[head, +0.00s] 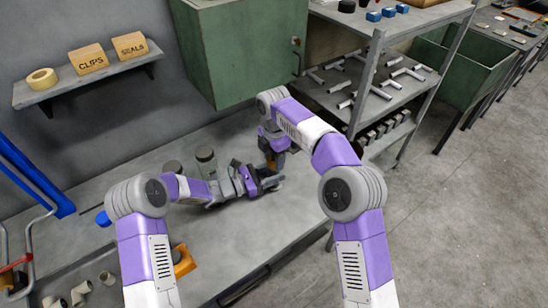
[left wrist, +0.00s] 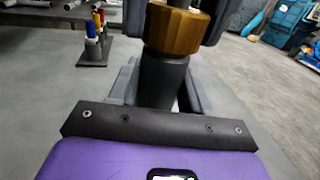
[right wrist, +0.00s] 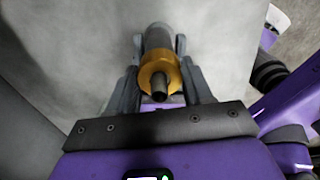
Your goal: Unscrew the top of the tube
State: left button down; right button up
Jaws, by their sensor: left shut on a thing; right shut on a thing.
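The tube has a dark grey body (left wrist: 163,78) and a gold ring-like top (left wrist: 176,27), both in the left wrist view. My left gripper (left wrist: 163,95) is shut on the body below the top. In the right wrist view the gold top (right wrist: 147,75) has a dark stub at its middle, and a grey cylinder shows behind it. My right gripper (right wrist: 160,60) is shut around the gold top. In the head view my left gripper (head: 268,182) and right gripper (head: 272,158) meet above the grey table, and the arms hide most of the tube.
The grey table (head: 290,215) is clear on the right front. Dark cylinders (head: 206,158) stand behind my left arm, and an orange piece (head: 183,262) lies at the front left. A green cabinet (head: 245,50) and a shelf rack (head: 375,90) stand behind.

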jog(key=shift+r, duration=0.2)
jog(key=shift+r, duration=0.95)
jog(key=shift+r, duration=2)
pick_arm(q)
jog(key=shift+c, duration=2.1)
grip_release()
jog(key=shift+a, duration=0.15)
